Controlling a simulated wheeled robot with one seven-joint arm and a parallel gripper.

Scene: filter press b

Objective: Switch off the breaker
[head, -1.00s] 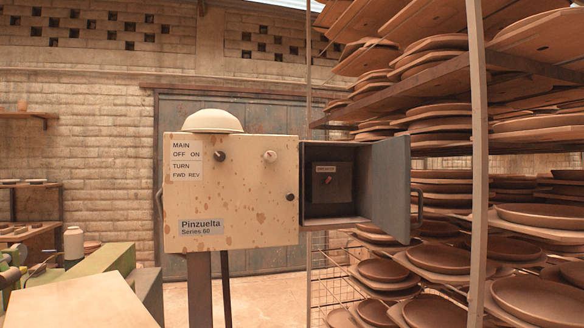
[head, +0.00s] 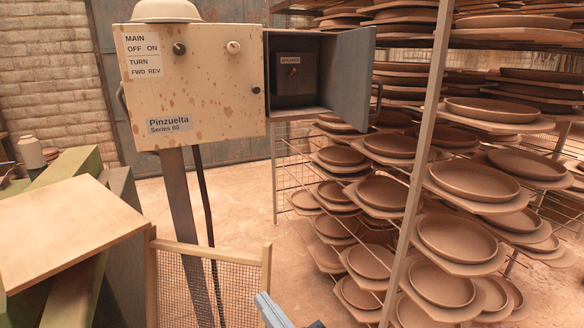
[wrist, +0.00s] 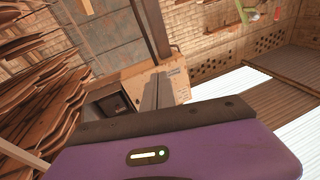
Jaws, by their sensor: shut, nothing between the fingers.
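The breaker (head: 295,80) is a dark unit with a small label above a small reddish handle (head: 293,71). It sits inside an open dark grey box on the right side of the beige Pinzuelta cabinet (head: 195,90). The box door (head: 350,75) stands open to the right. The handle's exact position is too small to read. In the wrist view the open box (wrist: 110,103) shows left of centre, with its inside dark. My gripper (wrist: 157,76) is shut and empty, pointing toward the cabinet and apart from it.
A wood-framed mesh panel (head: 210,285) stands in front, below. A tall rack of clay plates (head: 420,130) fills the right. A pale board (head: 60,230) is at left. Floor between is clear.

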